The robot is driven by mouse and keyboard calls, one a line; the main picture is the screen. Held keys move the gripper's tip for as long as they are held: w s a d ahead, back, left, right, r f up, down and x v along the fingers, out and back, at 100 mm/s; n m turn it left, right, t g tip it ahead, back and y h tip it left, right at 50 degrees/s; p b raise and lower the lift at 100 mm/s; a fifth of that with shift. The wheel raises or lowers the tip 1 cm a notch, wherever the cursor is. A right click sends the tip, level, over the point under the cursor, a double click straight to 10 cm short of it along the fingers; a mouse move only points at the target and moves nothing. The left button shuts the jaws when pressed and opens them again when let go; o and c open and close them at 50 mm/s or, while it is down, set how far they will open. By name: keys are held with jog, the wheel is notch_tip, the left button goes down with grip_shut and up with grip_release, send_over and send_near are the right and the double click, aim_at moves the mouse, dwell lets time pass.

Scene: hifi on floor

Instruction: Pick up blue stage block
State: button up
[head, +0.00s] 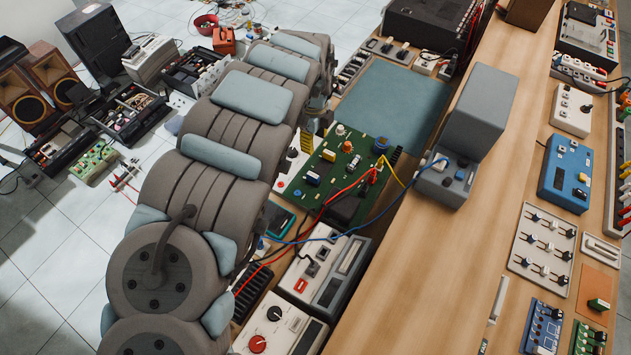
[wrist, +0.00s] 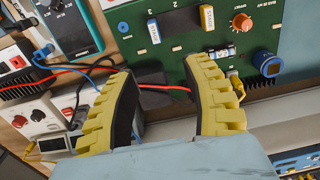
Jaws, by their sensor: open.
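A small upright block with a blue side and a white label (wrist: 153,30), which looks like the blue stage block, stands on the green circuit board (wrist: 184,47). It shows small in the head view (head: 313,179) on the board. A similar yellow block (wrist: 207,17) stands to its right in the wrist view. My gripper (wrist: 163,72) has yellow ribbed fingers spread wide with nothing between them. In the wrist view the blue block lies beyond the fingertips, apart from them. In the head view my arm covers most of the gripper; only a yellow finger part (head: 307,140) shows.
Red and yellow wires (head: 345,187) run across the board's right side. A blue knob (wrist: 267,63) and an orange knob (wrist: 242,23) stand on the board. A grey box (head: 448,180) is right of it.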

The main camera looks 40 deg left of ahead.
send_over(313, 175)
notch_tip(313, 175, down, 10)
jog(key=shift+f, duration=0.1)
jog(key=shift+w+f, duration=0.1)
jog(key=shift+f, duration=0.45)
jog(key=shift+f+b, duration=0.45)
jog(key=shift+f, duration=2.6)
grip_shut()
